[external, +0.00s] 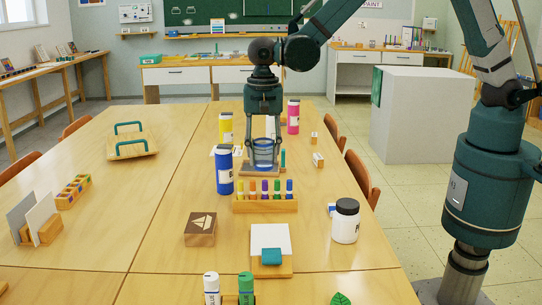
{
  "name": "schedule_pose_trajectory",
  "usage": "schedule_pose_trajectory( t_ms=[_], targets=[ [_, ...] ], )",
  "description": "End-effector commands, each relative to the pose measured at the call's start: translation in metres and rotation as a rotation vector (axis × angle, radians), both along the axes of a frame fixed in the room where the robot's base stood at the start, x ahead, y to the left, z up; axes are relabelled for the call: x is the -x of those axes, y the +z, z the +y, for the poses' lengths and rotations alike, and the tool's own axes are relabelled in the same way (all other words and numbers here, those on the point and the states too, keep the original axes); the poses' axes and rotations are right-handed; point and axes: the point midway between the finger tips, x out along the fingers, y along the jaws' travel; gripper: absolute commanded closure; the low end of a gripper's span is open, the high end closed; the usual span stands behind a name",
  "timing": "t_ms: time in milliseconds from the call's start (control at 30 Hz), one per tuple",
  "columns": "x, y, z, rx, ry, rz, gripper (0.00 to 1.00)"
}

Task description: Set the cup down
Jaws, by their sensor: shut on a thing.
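A clear cup (264,155) with a blue tint shows in the external view near the middle of the table, upright. My gripper (265,139) points straight down from above and is shut on the cup, its fingers around the upper part. A small wooden tray or coaster (247,171) shows directly below the cup. I cannot tell whether the cup's bottom touches it or hangs slightly above.
A blue bottle (224,172) stands close left of the cup, with a yellow bottle (225,128) behind. A pink bottle (293,117) stands behind right. A rack of coloured markers (264,202) is in front.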

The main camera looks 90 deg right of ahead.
Motion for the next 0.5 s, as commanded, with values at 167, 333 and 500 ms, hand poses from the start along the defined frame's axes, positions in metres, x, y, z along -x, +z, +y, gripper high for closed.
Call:
schedule_pose_trajectory(
  t_ms=[167,333,500],
  targets=[
    [0.000,-0.027,0.000,0.000,0.000,0.000,0.77],
    [0.000,-0.041,0.000,0.000,0.000,0.000,0.77],
    [0.000,-0.043,0.000,0.000,0.000,0.000,0.77]
  ],
)
